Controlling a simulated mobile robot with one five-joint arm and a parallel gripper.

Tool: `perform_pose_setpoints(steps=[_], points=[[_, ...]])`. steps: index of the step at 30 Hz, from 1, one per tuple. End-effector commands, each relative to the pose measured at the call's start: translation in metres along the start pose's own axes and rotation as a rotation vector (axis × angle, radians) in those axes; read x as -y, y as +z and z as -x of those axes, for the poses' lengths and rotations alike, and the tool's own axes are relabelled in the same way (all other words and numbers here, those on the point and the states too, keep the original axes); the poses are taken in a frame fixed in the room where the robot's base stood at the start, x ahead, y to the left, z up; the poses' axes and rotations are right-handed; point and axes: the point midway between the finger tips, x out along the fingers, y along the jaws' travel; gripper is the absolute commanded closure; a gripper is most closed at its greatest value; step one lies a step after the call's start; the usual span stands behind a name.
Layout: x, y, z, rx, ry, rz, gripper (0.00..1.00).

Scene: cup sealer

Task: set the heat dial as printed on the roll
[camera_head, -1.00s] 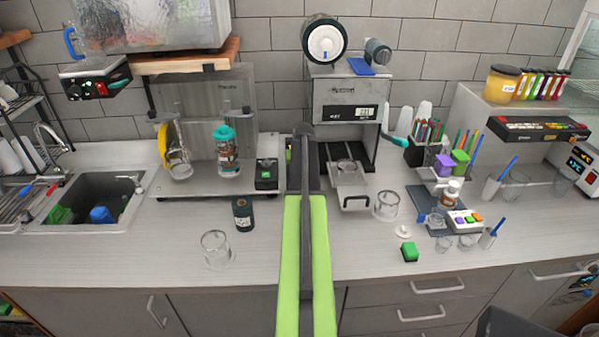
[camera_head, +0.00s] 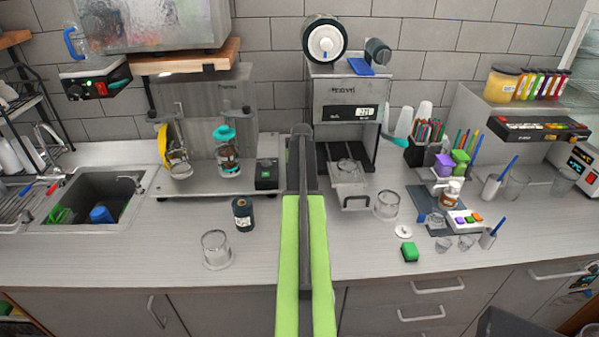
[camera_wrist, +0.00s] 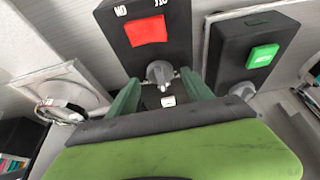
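The cup sealer (camera_head: 336,100) stands against the back wall with a lit display whose digits look like 221. A film roll (camera_head: 326,41) with a white end is mounted on its top; no print on it is legible. In the wrist view, a grey dial (camera_wrist: 160,72) sits at the near edge of a black box (camera_wrist: 146,36) with a red panel and partly readable white marks. My gripper (camera_wrist: 160,78) has its two green fingers on either side of this dial, seemingly apart from it. In the head view my arm hides the dial and the fingertips.
In the wrist view, a second black box (camera_wrist: 251,50) with a green panel and grey knob stands to the right. The front counter there is mostly clear.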

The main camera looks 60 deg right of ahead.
Motion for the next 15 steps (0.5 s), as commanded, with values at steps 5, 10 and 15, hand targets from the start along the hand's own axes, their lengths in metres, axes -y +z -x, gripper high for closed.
perform_pose_setpoints(steps=[5,10,15], points=[[0.001,0.0,0.0,0.0,-0.001,0.001,0.41],[0.001,-0.001,0.009,0.0,-0.001,0.001,0.41],[0.001,-0.002,0.036,0.0,-0.001,0.001,0.41]])
